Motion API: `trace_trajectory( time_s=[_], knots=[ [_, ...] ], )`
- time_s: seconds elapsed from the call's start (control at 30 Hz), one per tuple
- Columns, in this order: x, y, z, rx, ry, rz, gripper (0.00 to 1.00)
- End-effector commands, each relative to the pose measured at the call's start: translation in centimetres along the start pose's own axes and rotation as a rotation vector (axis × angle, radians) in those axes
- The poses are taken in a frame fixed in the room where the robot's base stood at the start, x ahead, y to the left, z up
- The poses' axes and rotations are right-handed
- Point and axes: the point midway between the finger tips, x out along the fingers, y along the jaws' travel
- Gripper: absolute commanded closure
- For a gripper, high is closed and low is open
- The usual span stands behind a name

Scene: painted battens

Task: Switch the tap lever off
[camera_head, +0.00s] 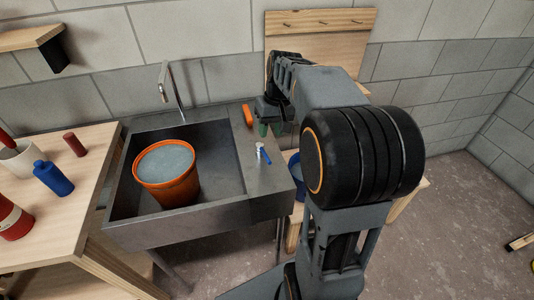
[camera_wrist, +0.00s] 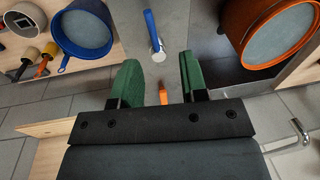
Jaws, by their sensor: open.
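The tap lever (camera_head: 265,156) has a blue handle on a pale metal base and sits on the right ledge of the grey sink (camera_head: 180,232). In the wrist view the blue lever (camera_wrist: 151,24) lies just beyond my fingertips, roughly in line with the gap between them. My gripper (camera_head: 269,127) has green finger pads and is above the ledge, behind the lever. In the wrist view the gripper (camera_wrist: 159,62) is open, with nothing held. The curved metal tap spout (camera_head: 173,92) stands at the sink's back and also shows in the wrist view (camera_wrist: 299,133).
An orange bucket (camera_head: 180,193) of water stands in the basin. An orange item (camera_head: 247,115) lies on the ledge by my gripper. A blue bucket (camera_wrist: 108,34) stands right of the sink. A wooden table (camera_head: 70,212) at left holds a blue bottle (camera_head: 54,180) and other items.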

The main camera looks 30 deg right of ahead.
Motion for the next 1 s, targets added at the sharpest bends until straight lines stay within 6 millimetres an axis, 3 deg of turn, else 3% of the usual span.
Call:
trace_trajectory(
  time_s=[0.1, 0.27, 0.7, 1.0],
  knots=[
    [-0.3, 1.8, -1.6, 0.016, -0.025, -0.028, 0.6],
    [0.6, 2.5, -2.3, 0.017, -0.04, -0.044, 0.6],
    [8.7, 2.0, -2.0, 0.013, -0.041, -0.045, 0.6],
    [12.4, 1.8, -1.9, 0.013, -0.039, -0.044, 0.6]
  ],
)
